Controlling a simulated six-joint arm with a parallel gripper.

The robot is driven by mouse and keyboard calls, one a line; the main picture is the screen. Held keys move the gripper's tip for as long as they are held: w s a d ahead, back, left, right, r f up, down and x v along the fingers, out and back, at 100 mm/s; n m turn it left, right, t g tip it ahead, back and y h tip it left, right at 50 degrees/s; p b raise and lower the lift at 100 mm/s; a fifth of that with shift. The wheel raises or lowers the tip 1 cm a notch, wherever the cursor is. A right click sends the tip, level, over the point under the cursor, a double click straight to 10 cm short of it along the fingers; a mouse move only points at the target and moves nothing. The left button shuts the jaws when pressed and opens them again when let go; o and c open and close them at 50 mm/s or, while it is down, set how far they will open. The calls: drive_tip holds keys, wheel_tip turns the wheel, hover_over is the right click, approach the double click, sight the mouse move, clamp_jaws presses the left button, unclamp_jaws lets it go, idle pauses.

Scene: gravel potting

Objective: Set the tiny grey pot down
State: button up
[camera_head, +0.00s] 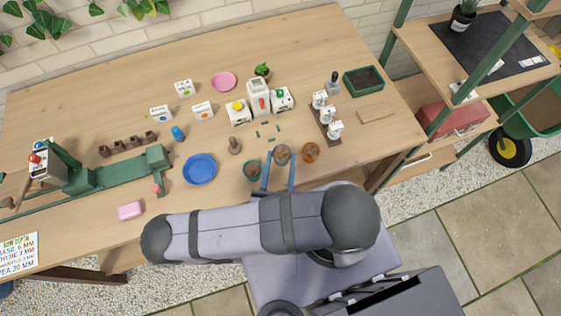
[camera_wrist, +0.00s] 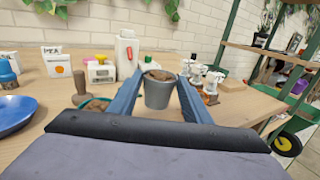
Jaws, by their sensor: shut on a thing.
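The tiny grey pot (camera_head: 282,154), filled with brown gravel or soil, is between the blue fingers of my gripper (camera_head: 281,158). It also shows upright in the wrist view (camera_wrist: 158,95), with my gripper (camera_wrist: 160,80) shut on its sides. In the head view it is between a teal pot (camera_head: 252,171) on its left and an orange pot (camera_head: 311,152) on its right, both with brown fill. Whether its base touches the wooden table (camera_head: 330,60) cannot be told.
A wooden tamper (camera_head: 234,147) and a blue plate (camera_head: 200,169) are to the left. White boxes (camera_head: 258,98) stand behind, with small green pieces on the table before them. Bare table lies right of the orange pot.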

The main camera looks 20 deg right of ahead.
wheel_tip(320, 180, up, 5)
drive_tip(key=p, duration=0.3)
drive_tip(key=shift+r+p, duration=0.2)
drive_tip(key=shift+p, duration=0.1)
drive_tip(key=shift+w+f, duration=0.1)
